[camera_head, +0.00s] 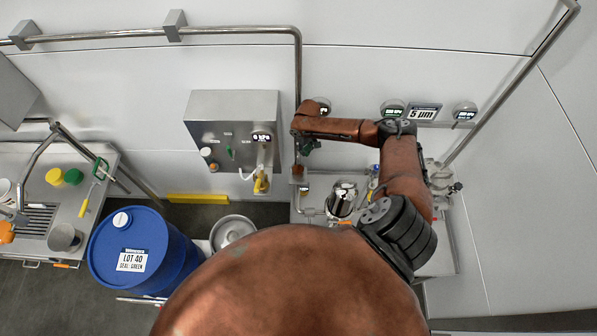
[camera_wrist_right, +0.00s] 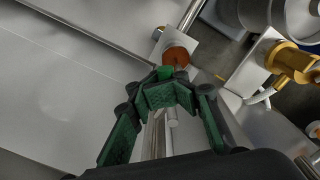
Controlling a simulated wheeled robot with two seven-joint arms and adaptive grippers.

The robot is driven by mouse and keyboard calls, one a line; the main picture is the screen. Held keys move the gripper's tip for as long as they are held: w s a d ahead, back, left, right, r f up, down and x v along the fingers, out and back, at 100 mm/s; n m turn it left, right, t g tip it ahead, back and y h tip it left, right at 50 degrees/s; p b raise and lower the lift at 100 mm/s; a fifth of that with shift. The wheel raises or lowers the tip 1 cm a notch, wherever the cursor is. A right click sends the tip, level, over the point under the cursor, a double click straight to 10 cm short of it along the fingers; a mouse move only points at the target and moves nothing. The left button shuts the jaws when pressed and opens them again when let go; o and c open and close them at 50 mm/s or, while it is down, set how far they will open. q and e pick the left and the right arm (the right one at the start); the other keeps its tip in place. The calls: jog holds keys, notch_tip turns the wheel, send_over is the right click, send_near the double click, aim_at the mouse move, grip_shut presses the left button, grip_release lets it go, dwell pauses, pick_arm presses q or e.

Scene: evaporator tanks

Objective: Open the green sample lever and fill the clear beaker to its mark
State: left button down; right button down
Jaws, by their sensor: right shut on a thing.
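My right gripper (camera_head: 306,146) is at the vertical steel pipe left of the bench, under my raised arm. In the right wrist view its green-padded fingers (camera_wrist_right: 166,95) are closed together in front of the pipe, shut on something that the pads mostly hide. It appears to be the green sample lever, but I cannot make out its outline. A copper-brown fitting (camera_wrist_right: 177,57) shows just beyond the fingertips. I cannot pick out the clear beaker or its mark in either view. My left gripper is not in view.
A blue drum (camera_head: 145,250) and a round metal vessel (camera_head: 233,231) stand in front. A shiny metal pot (camera_head: 342,198) is on the bench. Gauges (camera_head: 393,108) line the wall.

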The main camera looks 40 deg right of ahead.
jog(key=shift+s+a+f+m+p, duration=0.15)
jog(key=shift+a+m+p, duration=0.35)
jog(key=shift+m+p, duration=0.15)
jog(key=shift+a+m+p, duration=0.3)
jog(key=shift+m+p, duration=0.15)
jog(key=shift+m, duration=0.1)
jog(key=m, duration=0.1)
jog(key=a+m, duration=0.1)
jog(key=m, duration=0.2)
jog(key=shift+w+a, duration=0.35)
jog(key=c, duration=1.5)
grip_release()
jog(key=shift+w, duration=0.1)
jog(key=shift+d, duration=0.1)
